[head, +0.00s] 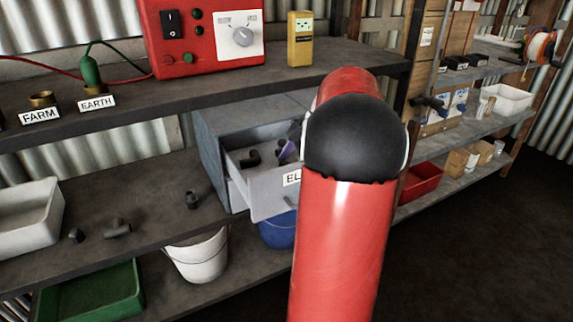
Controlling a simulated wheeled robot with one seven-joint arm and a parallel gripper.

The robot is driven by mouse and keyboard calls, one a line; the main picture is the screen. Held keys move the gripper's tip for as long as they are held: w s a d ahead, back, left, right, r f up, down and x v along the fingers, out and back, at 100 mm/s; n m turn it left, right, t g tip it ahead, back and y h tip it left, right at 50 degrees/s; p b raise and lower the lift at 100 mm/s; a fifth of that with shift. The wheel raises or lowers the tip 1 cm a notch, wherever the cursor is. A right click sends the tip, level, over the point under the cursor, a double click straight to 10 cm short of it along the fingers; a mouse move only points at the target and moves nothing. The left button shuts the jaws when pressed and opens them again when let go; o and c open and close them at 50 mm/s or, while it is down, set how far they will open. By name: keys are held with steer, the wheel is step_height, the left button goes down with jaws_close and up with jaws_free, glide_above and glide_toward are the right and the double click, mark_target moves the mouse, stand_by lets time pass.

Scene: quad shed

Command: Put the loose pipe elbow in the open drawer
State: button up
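The open grey drawer (270,192) juts from a grey cabinet (211,155) on the middle shelf. Its label is partly covered by my arm, with "EL" readable. Dark pipe elbows (250,158) lie inside, and a small purple item (287,151) shows beside my arm. On the shelf left of the drawer are three dark fittings: one near the cabinet (192,200), a longer, tee-like one (118,228) and a small one (76,235). I cannot tell for sure which is the loose elbow. My gripper is not visible; my red arm and black joint block the view.
The middle shelf (150,190) has a white tray (30,215) at left. Below are a white bucket (200,258), a blue bucket (278,230) and a green tray (90,295). The upper shelf (200,88) overhangs, bearing a red control box (205,60).

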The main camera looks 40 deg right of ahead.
steer(key=o, duration=0.9)
steer(key=shift+f, duration=0.1)
steer(key=shift+o, duration=0.2)
steer(key=shift+r+p, duration=0.3)
steer(key=v, duration=1.2)
steer(key=shift+p, duration=0.35)
